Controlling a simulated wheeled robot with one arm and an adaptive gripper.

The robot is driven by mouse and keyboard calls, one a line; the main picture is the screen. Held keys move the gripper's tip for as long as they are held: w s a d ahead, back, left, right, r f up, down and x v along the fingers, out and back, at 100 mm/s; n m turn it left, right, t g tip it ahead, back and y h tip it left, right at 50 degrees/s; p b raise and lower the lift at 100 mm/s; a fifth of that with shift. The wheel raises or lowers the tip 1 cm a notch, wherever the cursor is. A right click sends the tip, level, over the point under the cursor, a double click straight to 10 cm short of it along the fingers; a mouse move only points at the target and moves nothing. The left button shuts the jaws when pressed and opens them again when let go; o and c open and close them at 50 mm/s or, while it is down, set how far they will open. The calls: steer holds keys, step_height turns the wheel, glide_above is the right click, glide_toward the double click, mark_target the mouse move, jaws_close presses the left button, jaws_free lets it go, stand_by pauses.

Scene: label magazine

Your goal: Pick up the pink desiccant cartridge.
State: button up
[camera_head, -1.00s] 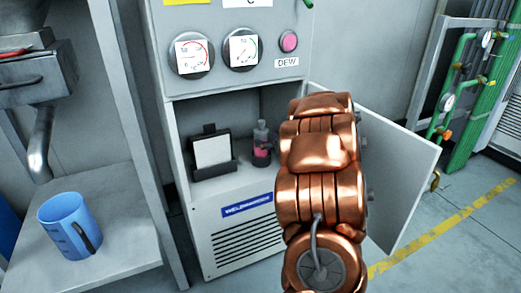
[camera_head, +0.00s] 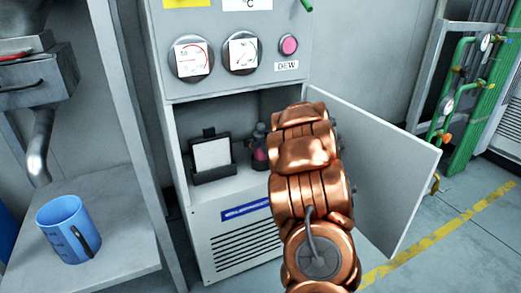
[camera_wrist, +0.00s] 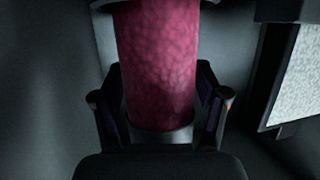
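The pink desiccant cartridge (camera_head: 260,156) stands upright in the open compartment of the grey cabinet, partly hidden by my copper arm in the head view. In the wrist view the cartridge (camera_wrist: 157,70) fills the upper middle, a pink body with a grey band at its lower end. My gripper (camera_wrist: 160,102) has one dark finger on each side of the cartridge, near its lower part. A small gap seems to show on each side, so the fingers look open around it. The gripper itself is hidden behind my arm in the head view.
A black holder with a white card (camera_head: 212,158) stands left of the cartridge; it shows at the right edge of the wrist view (camera_wrist: 294,75). The open cabinet door (camera_head: 385,170) is on the right. A blue mug (camera_head: 67,230) stands on a shelf at left.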

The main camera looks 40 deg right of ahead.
jaws_close()
stand_by(0.3)
